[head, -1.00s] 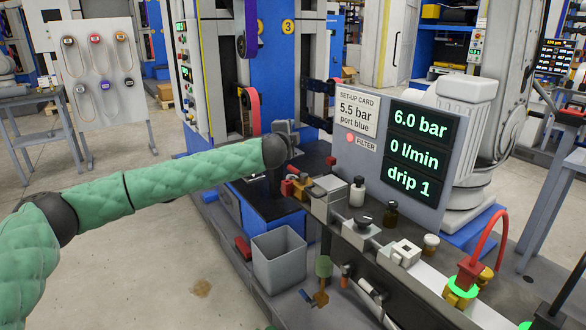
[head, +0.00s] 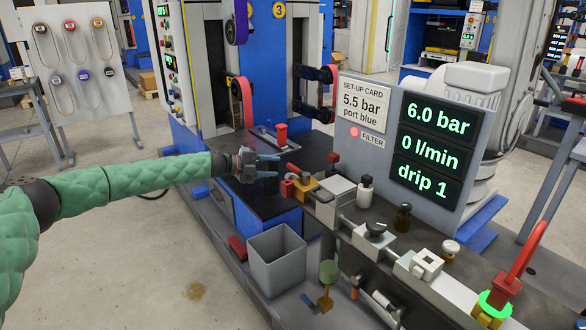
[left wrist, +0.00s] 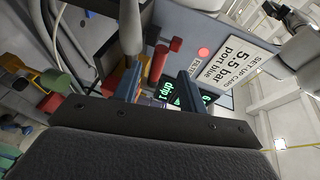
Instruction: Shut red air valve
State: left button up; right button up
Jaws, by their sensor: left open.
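The red air valve shows in the head view as a red handle (head: 293,169) on a brass-yellow body (head: 305,184), at the left end of the row of fittings. A red block (head: 287,189) sits beside it. My left gripper (head: 273,166) is open, its blue fingers pointing right, just left of the handle. In the left wrist view a red cylinder (left wrist: 158,62), seemingly the handle, shows between the open fingers (left wrist: 158,88). I see no clear contact. Whether the valve is open or shut I cannot tell. My right gripper is not in view.
The display panel (head: 436,125) reads 6.0 bar, 0 l/min, drip 1. The set-up card (head: 362,104) says 5.5 bar, port blue. A grey bin (head: 277,262) stands below the valve. A regulator block (head: 335,196) and bottles (head: 365,189) crowd the right side.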

aim_at(290, 168)
pick_arm(q)
jog(key=shift+g, duration=0.4)
jog(key=shift+s+x, duration=0.2)
jog(key=shift+x, duration=1.75)
jog(key=shift+s+x, duration=0.2)
jog(key=shift+x, duration=1.75)
jog(key=shift+d+m, duration=0.15)
jog(key=shift+m, duration=0.15)
jog(key=shift+c, duration=0.3)
grip_shut()
